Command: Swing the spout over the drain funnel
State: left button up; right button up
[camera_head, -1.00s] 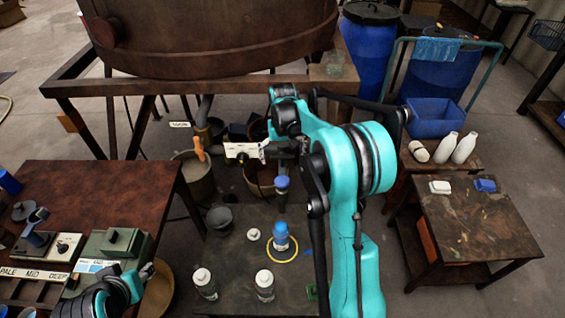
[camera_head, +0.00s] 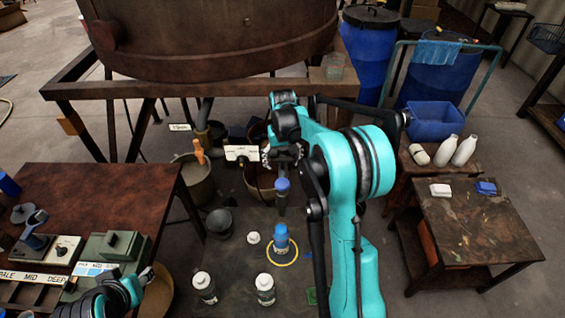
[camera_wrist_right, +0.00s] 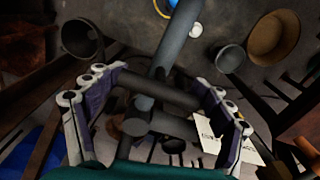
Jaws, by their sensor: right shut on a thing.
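The spout shows in the right wrist view as a thick grey pipe (camera_wrist_right: 166,62) running down from the top between my fingers. A dark crossbar (camera_wrist_right: 160,94) lies across it. My right gripper (camera_wrist_right: 158,108) is shut on this crossbar, with a finger at each side. In the head view my right gripper (camera_head: 277,157) is low under the big vat, partly behind its own arm. A dark funnel-like vessel (camera_wrist_right: 80,38), perhaps the drain funnel, is at upper left in the wrist view, apart from the pipe. My left gripper (camera_head: 136,284) is at lower left; its jaws are unclear.
The brown vat (camera_head: 210,35) on its frame stands behind. A white label (camera_head: 242,153) and a bucket (camera_head: 193,182) are left of my right gripper.

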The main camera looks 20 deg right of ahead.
aim_at(293, 161)
jog(key=shift+s+d, duration=0.1)
jog(key=shift+s+d+n+p, duration=0.25)
jog(key=shift+d+n+p, duration=0.2)
jog(key=shift+d+n, duration=0.35)
jog(key=n, duration=0.1)
jog(key=d+n, duration=0.1)
jog(key=shift+s+d+n+p, duration=0.15)
jog(key=shift+d+n+p, duration=0.15)
jog(key=shift+n+p, duration=0.1)
jog(key=shift+w+d+n+p, duration=0.7)
jog(key=shift+d+n, duration=0.7)
jog(key=shift+n, duration=0.85)
jog(key=shift+w+d+n+p, duration=0.45)
jog(key=shift+w+d+n, duration=0.8)
jog(key=shift+n, duration=1.05)
jog(key=shift+w+d+n+p, duration=0.6)
jog(key=shift+d+n, duration=1)
jog(key=shift+n, duration=0.65)
